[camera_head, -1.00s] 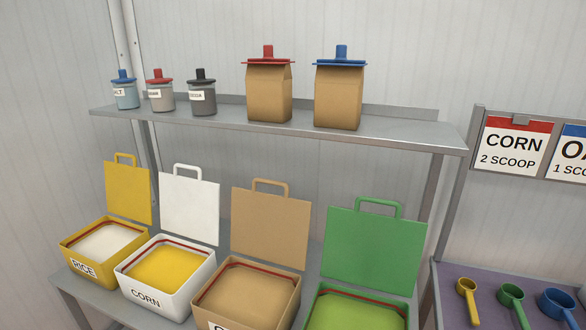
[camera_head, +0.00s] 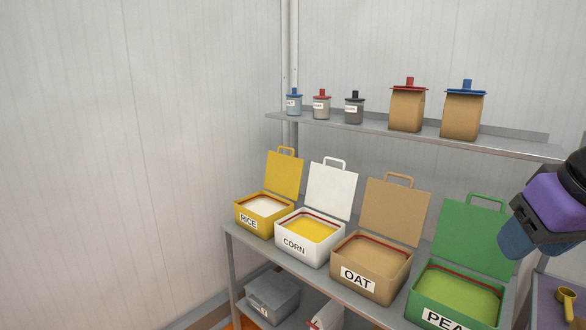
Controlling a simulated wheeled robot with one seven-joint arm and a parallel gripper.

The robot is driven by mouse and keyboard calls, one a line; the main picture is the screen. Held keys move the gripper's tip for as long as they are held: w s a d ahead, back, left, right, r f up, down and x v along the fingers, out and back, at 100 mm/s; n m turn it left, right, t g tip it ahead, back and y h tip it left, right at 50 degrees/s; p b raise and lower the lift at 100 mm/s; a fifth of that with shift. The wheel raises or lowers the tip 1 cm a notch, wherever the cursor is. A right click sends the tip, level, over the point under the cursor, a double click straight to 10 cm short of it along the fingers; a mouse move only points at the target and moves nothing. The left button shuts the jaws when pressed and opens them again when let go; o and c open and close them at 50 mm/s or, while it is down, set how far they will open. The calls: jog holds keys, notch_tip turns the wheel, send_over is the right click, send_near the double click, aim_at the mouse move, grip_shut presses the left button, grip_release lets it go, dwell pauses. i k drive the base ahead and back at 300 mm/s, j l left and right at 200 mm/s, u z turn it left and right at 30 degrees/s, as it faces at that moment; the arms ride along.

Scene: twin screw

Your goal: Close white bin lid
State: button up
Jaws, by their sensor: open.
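The white bin (camera_head: 303,250) labelled CORN stands on the middle shelf, with yellow contents inside. Its white lid (camera_head: 331,192) is upright at the back of the bin, so the bin is open. A loop handle (camera_head: 335,162) tops the lid. Part of my purple and dark arm shows at the right edge, in front of the green bin's lid. The jaws of my gripper are not in view.
The yellow RICE bin (camera_head: 252,223) is left of the white bin; the tan OAT bin (camera_head: 358,285) and green bin (camera_head: 450,315) are right. All have raised lids. The upper shelf (camera_head: 400,133) holds jars and bags. The left wall area is clear.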

aim_at(331, 190)
jog(key=i+j+u, duration=0.1)
jog(key=i+j, duration=0.25)
jog(key=i+j+u, duration=0.15)
jog(key=i+j, duration=0.2)
jog(key=i, duration=0.2)
